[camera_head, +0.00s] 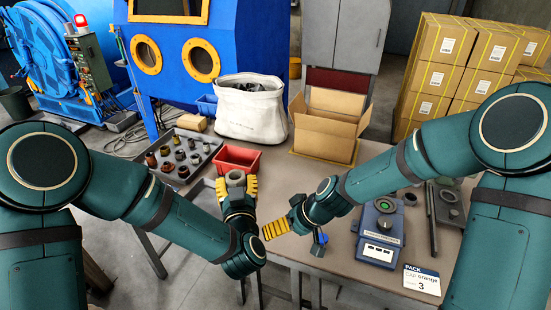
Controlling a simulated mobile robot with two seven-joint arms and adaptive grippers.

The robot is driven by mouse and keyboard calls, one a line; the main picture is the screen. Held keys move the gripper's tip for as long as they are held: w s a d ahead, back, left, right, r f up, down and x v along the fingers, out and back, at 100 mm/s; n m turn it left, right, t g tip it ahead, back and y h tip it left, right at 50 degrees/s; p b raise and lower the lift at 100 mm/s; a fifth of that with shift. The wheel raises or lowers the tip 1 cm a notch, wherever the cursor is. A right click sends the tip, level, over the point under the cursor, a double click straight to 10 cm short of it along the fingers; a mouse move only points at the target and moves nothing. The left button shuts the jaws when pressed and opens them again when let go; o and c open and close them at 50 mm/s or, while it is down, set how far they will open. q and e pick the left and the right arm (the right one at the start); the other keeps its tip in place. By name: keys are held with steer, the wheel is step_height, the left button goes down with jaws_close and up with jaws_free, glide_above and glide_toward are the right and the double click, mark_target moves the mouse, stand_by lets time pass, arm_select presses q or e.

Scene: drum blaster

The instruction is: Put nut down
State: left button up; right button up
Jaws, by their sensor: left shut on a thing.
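My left gripper (237,188) is shut on a grey ring-shaped nut (235,177), with one yellow finger on each side of it. The nut's round opening faces up. The gripper and nut show just in front of the red bin (252,151), near the left part of the table (290,178). Whether the nut touches anything below is hidden by the gripper. My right gripper (281,215) is to the right and nearer, with its yellow fingers apart and nothing seen between them.
A grey tray (205,142) with several dark fittings stands left of the red bin. A white sack (249,110) and an open cardboard box (325,145) stand behind. A blue scale (381,225) and a "PACK" card (422,280) are at right. The table's middle looks clear.

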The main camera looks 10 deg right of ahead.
steer(key=w+r+n+y, duration=0.1)
steer(key=w+r+n, duration=0.15)
steer(key=r, duration=0.65)
steer(key=n+t+y, duration=0.1)
steer(key=n+y, duration=0.1)
steer(key=n, duration=0.1)
glide_toward(232, 177)
steer(key=s+d, duration=0.2)
steer(key=d, duration=0.1)
steer(key=r, duration=0.1)
steer(key=shift+y, duration=0.3)
steer(key=x, duration=0.7)
steer(key=w+x, duration=0.1)
steer(key=x, duration=0.3)
steer(key=shift+a+r, duration=0.1)
steer(key=shift+a, duration=0.2)
steer(key=shift+t, duration=0.3)
steer(key=c, duration=1.3)
arm_select(q)
steer(key=o, duration=1.3)
arm_select(e)
steer(key=shift+c, duration=0.4)
arm_select(q)
steer(key=shift+o, duration=0.2)
